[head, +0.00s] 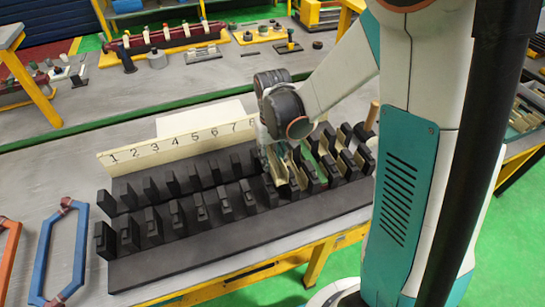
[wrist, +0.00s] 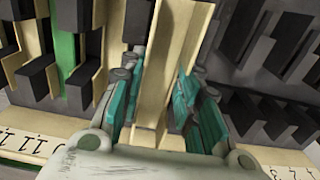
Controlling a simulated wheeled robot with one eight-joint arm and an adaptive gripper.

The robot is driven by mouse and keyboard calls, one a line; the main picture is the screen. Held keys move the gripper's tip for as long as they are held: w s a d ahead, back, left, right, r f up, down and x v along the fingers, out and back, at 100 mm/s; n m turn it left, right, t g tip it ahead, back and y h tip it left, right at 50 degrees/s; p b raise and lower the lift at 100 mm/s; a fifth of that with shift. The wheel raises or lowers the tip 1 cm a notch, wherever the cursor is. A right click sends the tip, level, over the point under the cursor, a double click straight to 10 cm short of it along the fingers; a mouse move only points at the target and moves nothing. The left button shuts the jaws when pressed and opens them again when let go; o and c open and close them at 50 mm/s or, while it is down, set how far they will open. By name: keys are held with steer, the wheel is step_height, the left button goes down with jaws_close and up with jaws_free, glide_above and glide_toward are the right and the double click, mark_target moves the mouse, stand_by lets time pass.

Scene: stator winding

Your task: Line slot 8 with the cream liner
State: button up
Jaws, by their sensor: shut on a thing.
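My gripper (head: 279,152) is shut on the cream liner (wrist: 166,62), a long folded strip between its teal fingers in the wrist view (wrist: 160,85). In the head view, the gripper is low over the dark stator block (head: 235,238), just right of the numeral 8 on the cream number board (head: 180,143). Cream liner surface shows below the gripper, between dark teeth. My gripper and wrist cover the board to the right of 8 and part of slot 8. I cannot tell how deep the held liner sits.
Slots to the right hold cream liners (head: 316,172); the wrist view also shows a green piece (wrist: 65,45) among them. Slots 1 to 7 look bare between upright dark teeth (head: 153,221). A blue coil frame (head: 81,243) lies at the left.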

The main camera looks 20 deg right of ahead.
mark_target(273, 164)
steer(key=shift+f, duration=0.3)
steer(key=o, duration=0.9)
steer(key=shift+r, duration=0.3)
steer(key=shift+r, duration=0.35)
steer(key=shift+r+p, duration=0.2)
steer(key=shift+p, duration=0.2)
step_height(273, 164, up, 7)
steer(key=p, duration=0.5)
steer(key=shift+r, duration=0.2)
stand_by(0.4)
